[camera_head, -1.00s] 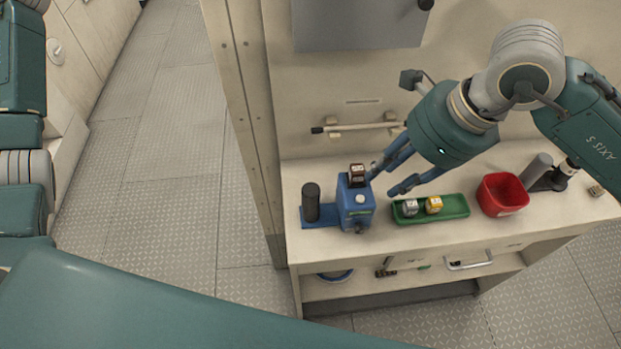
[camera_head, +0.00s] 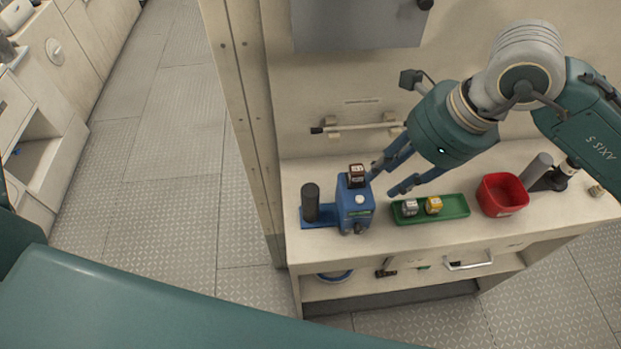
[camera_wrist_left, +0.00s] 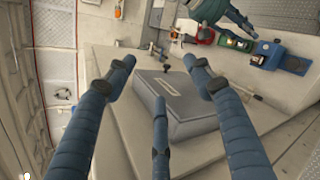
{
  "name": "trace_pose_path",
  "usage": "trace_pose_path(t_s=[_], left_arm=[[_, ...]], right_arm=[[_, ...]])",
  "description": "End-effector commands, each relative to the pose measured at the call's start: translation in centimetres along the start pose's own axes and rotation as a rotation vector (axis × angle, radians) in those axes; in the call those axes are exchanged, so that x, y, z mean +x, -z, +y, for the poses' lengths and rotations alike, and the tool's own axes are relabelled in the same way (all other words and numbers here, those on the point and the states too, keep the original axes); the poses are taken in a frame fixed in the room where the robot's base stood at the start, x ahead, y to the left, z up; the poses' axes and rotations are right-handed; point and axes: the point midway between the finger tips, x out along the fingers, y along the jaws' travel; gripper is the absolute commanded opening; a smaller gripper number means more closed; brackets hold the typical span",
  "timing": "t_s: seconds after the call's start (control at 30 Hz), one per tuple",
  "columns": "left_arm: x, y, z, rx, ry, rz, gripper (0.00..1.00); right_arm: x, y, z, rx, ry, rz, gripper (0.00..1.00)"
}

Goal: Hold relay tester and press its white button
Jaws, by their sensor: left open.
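The blue relay tester (camera_head: 354,211) stands upright at the left of the bench. A white button (camera_head: 360,199) is on its sloped top, and a dark relay block (camera_head: 357,175) sits on its upper part. A black upright cylinder (camera_head: 311,202) stands on its base plate. My right gripper (camera_head: 383,182) is open and empty, with its fingers apart just right of the tester and above the bench. My left gripper (camera_wrist_left: 160,75) is open and empty in the left wrist view, over a grey box (camera_wrist_left: 180,100). The tester also shows there, far off (camera_wrist_left: 268,54).
A green tray (camera_head: 460,208) with two small relay blocks lies right of the tester. A red bin (camera_head: 502,195) and a grey-black cylindrical item (camera_head: 540,170) stand further right. A rail (camera_head: 355,127) is on the wall behind. The floor (camera_head: 165,190) at left is clear.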

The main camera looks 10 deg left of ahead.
Motion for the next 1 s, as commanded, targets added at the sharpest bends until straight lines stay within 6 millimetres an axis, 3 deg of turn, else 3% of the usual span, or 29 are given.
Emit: trace_pose_path(t_s=[0.03, 0.2, 0.5, 0.7, 0.8, 1.0], left_arm=[[1.4, 0.9, -1.9, -0.001, 0.079, 0.05, 0.53], [6.9, 6.4, -6.8, -0.237, 0.242, 0.23, 0.53], [15.2, 16.4, -17.7, -0.741, 0.353, 0.693, 0.53], [18.2, 21.1, -24.9, -0.969, 0.28, 1.009, 0.53], [19.1, 22.6, -27.4, -1.046, 0.213, 1.119, 0.53], [20.6, 23.6, -29.7, -1.165, 0.101, 1.186, 0.53]], right_arm=[[0.0, 0.0, 0.0, 0.0, 0.0, 0.0, 0.31], [0.0, 0.0, 0.0, 0.0, 0.0, 0.0, 0.31], [0.0, 0.0, 0.0, 0.0, 0.0, 0.0, 0.31], [0.0, 0.0, 0.0, 0.0, 0.0, 0.0, 0.31], [0.0, 0.0, 0.0, 0.0, 0.0, 0.0, 0.31], [0.0, 0.0, 0.0, 0.0, 0.0, 0.0, 0.31]])
